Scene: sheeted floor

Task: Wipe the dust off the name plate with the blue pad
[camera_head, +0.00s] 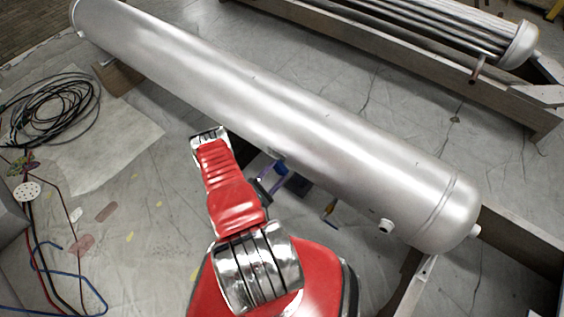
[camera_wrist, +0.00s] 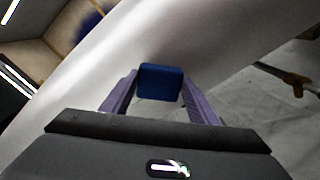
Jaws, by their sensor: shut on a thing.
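The blue pad (camera_wrist: 160,83) is held between the two purple fingers of my gripper (camera_wrist: 160,92) in the wrist view. In the head view the pad (camera_head: 281,168) is a small blue spot close to the near side of the large silver cylinder (camera_head: 270,100). My gripper (camera_head: 273,176) is partly hidden there behind my red arm. The cylinder's pale surface fills the area behind the pad in the wrist view. I cannot tell whether the pad touches it. I cannot make out the name plate or any dust in either view.
A white stub (camera_head: 386,227) sticks out of the cylinder's near side. A tube bundle (camera_head: 430,35) lies at the back right. Coiled black cable (camera_head: 48,105) lies at left.

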